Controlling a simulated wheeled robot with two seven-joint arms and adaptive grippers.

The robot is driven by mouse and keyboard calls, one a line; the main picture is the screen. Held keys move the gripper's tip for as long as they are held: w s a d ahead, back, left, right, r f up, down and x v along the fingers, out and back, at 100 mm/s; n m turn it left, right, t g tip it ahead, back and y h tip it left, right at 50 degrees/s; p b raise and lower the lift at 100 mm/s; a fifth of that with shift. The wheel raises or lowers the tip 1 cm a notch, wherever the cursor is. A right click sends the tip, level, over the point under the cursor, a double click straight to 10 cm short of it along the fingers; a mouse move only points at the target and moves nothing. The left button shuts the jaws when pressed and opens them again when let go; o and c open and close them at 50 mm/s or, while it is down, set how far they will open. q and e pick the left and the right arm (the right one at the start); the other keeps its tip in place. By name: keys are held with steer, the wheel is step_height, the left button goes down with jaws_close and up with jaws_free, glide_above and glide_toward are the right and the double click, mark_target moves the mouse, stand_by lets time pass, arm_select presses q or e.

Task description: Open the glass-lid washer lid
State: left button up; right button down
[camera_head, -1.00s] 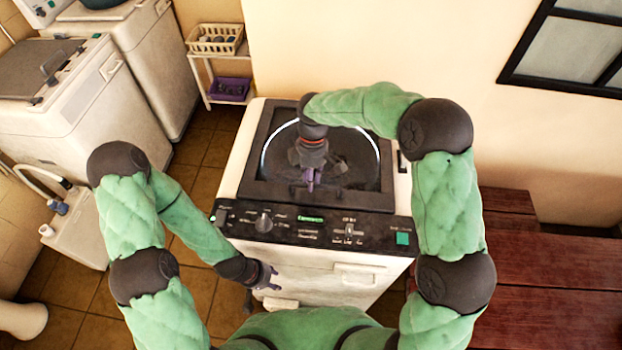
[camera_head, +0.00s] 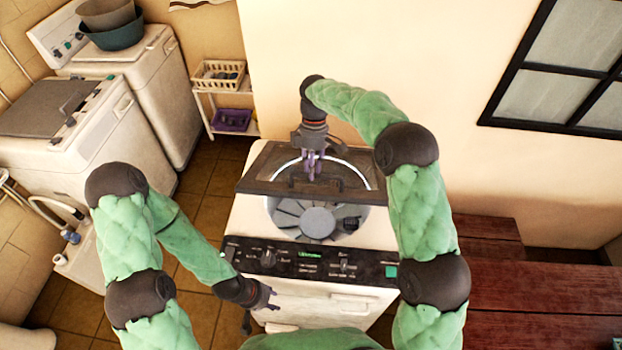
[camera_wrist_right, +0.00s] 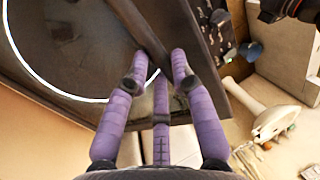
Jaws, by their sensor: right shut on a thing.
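The glass-lid washer (camera_head: 315,292) stands in front of me, white with a black control panel. Its dark-framed lid (camera_head: 262,184) with a pale ring is tilted up, and the round drum (camera_head: 318,222) shows in the opening below it. My right gripper (camera_head: 313,172) reaches down over the lid. In the right wrist view its purple fingers (camera_wrist_right: 155,75) are shut on the lid, at a dark bar (camera_wrist_right: 148,40); the exact contact is partly hidden. My left gripper (camera_head: 268,294) is low by the washer's front left, apart from the lid; its finger opening is unclear.
Two other washers (camera_head: 75,120) stand at the left, one with basins (camera_head: 112,32) on top. A small shelf (camera_head: 235,128) with baskets is behind. A red wooden bench (camera_head: 540,300) is at the right, and a wall is close behind the washer.

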steer(key=shift+w+d+r+p, duration=0.25)
steer(key=shift+w+r+p, duration=0.6)
steer(key=shift+w+r, duration=0.1)
steer(key=shift+w+d+r+p, duration=0.25)
steer(key=shift+w+r+p, duration=0.55)
steer(key=shift+w+r, duration=0.15)
